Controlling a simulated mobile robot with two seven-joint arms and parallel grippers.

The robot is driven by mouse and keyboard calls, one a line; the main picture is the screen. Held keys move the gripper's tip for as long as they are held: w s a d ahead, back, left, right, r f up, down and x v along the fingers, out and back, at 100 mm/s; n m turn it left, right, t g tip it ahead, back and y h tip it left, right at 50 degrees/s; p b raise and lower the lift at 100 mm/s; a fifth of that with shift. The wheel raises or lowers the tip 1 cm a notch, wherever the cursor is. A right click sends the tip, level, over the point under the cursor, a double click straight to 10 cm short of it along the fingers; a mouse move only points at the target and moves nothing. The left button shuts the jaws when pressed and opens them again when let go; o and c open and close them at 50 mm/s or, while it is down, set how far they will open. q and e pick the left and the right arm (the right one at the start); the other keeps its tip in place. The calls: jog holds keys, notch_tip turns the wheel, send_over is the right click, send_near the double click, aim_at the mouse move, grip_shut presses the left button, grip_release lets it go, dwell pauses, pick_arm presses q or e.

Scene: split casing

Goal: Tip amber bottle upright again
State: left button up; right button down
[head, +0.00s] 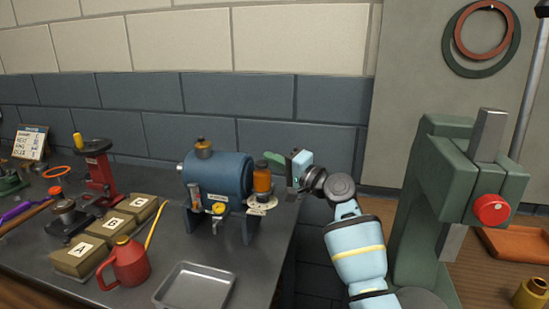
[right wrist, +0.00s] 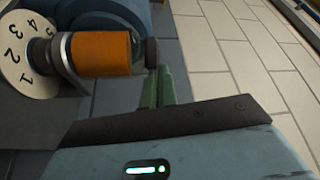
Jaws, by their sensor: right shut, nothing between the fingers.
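The amber bottle (head: 262,181), orange with a dark cap, stands upright in the head view at the right end of the blue casing (head: 222,178). Its foot is at a pale numbered disc (head: 262,205). In the right wrist view the bottle (right wrist: 100,53) lies across the picture, its base in a grey ring by the numbered disc (right wrist: 25,62) and its cap pointing right. My right gripper (head: 272,158) has its green fingers shut and empty, close beside the cap. The fingertips (right wrist: 158,80) show just below the cap; I cannot tell whether they touch it. My left gripper is out of view.
A metal tray (head: 193,289), red watering can (head: 125,264) and labelled boxes (head: 110,229) stand at the front and left of the bench. A green press (head: 437,190) stands to the right of my arm. A brick wall is behind.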

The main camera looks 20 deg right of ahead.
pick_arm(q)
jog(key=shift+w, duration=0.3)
pick_arm(e)
jog(key=shift+s, duration=0.15)
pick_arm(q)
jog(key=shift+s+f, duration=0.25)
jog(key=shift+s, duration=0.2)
pick_arm(e)
jog(key=v, duration=0.7)
jog(key=shift+s+d, duration=0.15)
jog(key=shift+s, duration=0.1)
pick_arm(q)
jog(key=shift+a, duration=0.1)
pick_arm(e)
jog(key=shift+f, duration=0.15)
